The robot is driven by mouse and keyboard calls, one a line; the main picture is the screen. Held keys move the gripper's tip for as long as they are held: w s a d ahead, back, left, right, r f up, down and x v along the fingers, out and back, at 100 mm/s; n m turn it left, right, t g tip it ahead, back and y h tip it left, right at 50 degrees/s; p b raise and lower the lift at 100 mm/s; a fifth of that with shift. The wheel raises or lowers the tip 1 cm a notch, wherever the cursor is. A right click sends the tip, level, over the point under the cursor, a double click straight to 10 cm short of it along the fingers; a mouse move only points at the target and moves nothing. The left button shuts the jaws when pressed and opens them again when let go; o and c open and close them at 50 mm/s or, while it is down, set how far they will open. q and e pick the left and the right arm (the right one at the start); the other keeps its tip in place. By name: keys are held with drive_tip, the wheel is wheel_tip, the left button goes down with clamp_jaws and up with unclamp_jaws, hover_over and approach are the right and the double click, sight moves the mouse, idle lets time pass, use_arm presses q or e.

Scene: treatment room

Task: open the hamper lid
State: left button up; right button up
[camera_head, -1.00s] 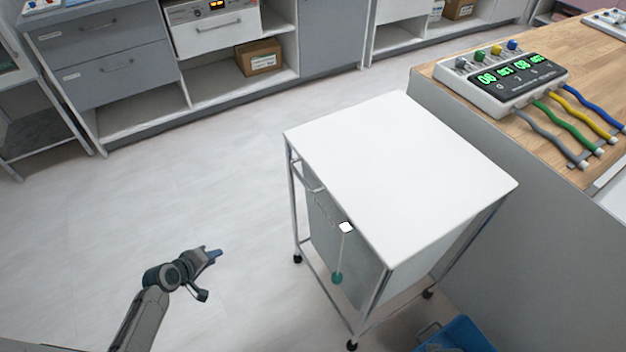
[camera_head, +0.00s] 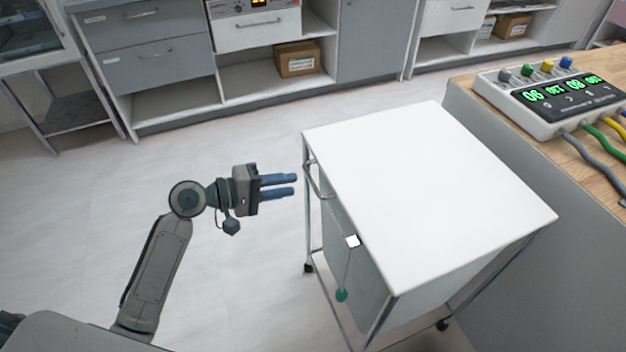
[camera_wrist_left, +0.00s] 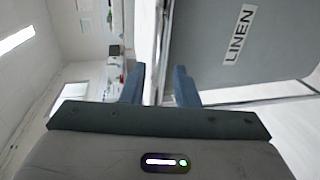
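The hamper stands on a wheeled metal frame with its flat white lid (camera_head: 420,190) shut. A metal handle (camera_head: 318,181) sticks out at the lid's left edge, and a grey bag (camera_head: 338,240) hangs below. In the left wrist view the grey bag (camera_wrist_left: 205,45) carries a LINEN label (camera_wrist_left: 239,35). My left gripper (camera_head: 296,186) is open, its two blue fingers apart, pointing right at the handle with a small gap to it. In the left wrist view its fingers (camera_wrist_left: 160,88) show a gap between them. My right gripper is in neither view.
A wooden-topped counter (camera_head: 465,88) with a control box (camera_head: 550,98) and coloured cables stands close at the hamper's right. Cabinets (camera_head: 150,60) line the back wall. Floor left is clear.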

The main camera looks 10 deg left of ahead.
sight(312, 180)
use_arm(q)
drive_tip(key=shift+x, duration=3.5)
drive_tip(key=shift+c, duration=0.2)
clamp_jaws()
